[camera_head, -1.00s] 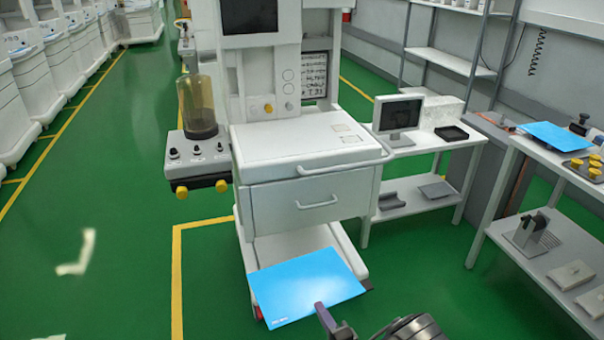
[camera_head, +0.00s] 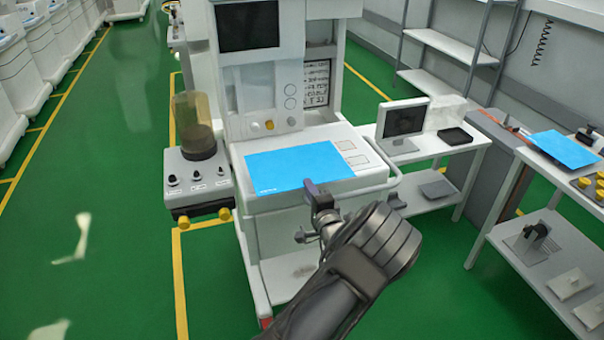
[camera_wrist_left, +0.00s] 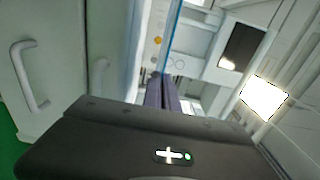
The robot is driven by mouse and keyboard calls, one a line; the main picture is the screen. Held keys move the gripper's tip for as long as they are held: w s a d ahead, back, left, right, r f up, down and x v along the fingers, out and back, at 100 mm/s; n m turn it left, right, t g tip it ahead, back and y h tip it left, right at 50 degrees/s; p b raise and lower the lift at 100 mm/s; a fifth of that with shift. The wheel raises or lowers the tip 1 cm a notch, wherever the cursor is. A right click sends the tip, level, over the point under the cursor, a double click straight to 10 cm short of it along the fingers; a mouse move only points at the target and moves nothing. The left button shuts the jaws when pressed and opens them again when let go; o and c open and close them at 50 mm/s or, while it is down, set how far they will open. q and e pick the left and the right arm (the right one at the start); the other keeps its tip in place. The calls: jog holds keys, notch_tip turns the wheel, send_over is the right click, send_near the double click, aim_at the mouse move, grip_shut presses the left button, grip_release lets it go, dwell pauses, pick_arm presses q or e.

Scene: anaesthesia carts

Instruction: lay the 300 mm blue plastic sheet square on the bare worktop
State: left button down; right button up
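The blue plastic sheet (camera_head: 295,165) is flat and roughly level over the worktop (camera_head: 348,137) of the cart in the head view. Its front edge is near the worktop's front edge, and labels on the right part of the worktop stay uncovered. My left gripper (camera_head: 318,190) is shut on the sheet's front edge, towards its right corner. In the left wrist view the sheet (camera_wrist_left: 173,35) shows almost edge-on between the fingers (camera_wrist_left: 163,92). I cannot tell whether the sheet touches the worktop. My right gripper is not in view.
A rail (camera_head: 392,165) runs along the worktop's right side. A screen column (camera_head: 250,70) stands behind, and a glass cylinder unit (camera_head: 195,130) at left. At right are a side table with a monitor (camera_head: 403,118) and a table bearing another blue sheet (camera_head: 562,149).

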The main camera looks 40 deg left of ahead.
pick_arm(q)
jog(key=shift+d+r, duration=0.1)
jog(key=shift+r, duration=0.15)
notch_tip(320, 180, down, 7)
jog(key=b, duration=0.5)
jog(key=shift+r, duration=0.15)
dwell(0.4)
jog(key=c, duration=1.6)
grip_release()
